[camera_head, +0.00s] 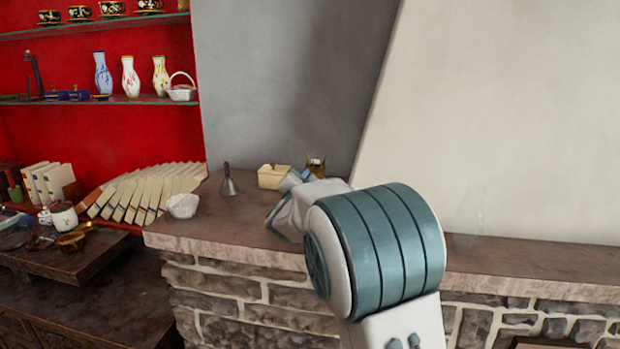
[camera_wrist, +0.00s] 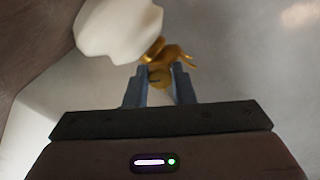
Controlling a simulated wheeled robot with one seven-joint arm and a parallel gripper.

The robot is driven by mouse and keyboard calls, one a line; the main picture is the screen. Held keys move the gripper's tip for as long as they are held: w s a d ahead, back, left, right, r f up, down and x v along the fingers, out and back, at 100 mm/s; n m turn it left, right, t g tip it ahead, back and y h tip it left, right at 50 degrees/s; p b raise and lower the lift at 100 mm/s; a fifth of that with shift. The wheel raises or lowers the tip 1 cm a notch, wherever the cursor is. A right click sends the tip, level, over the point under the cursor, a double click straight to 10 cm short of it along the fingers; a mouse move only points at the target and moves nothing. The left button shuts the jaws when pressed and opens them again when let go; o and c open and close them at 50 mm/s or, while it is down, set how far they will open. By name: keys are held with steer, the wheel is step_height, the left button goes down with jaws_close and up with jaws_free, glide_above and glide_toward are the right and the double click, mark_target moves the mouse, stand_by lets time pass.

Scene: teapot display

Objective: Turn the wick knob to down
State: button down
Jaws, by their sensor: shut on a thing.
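The wick knob (camera_wrist: 159,78) is a small round gold piece in the wrist view, between my two fingertips. My gripper (camera_wrist: 160,88) is shut on it. More gold metal (camera_wrist: 172,53) sits just beyond the knob, blurred; it looks like the burner of a lamp. In the head view a brass crown-like piece (camera_head: 316,164) stands on the stone ledge, just behind the end of my arm. My arm hides most of the grip there, and the knob itself cannot be made out.
A cream box (camera_head: 273,177) stands just left of the brass piece. A grey bell (camera_head: 228,184) and a white bowl (camera_head: 184,206) are farther left on the ledge (camera_head: 195,237). A pale faceted object (camera_wrist: 118,28) is close to my fingers in the wrist view. A faint glass piece (camera_head: 468,212) stands right.

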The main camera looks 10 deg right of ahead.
steer(key=shift+n, duration=0.4)
steer(key=c, duration=1.2)
jaws_free()
steer(key=shift+c, duration=0.2)
steer(key=b+v, duration=0.3)
steer(key=v, duration=1.1)
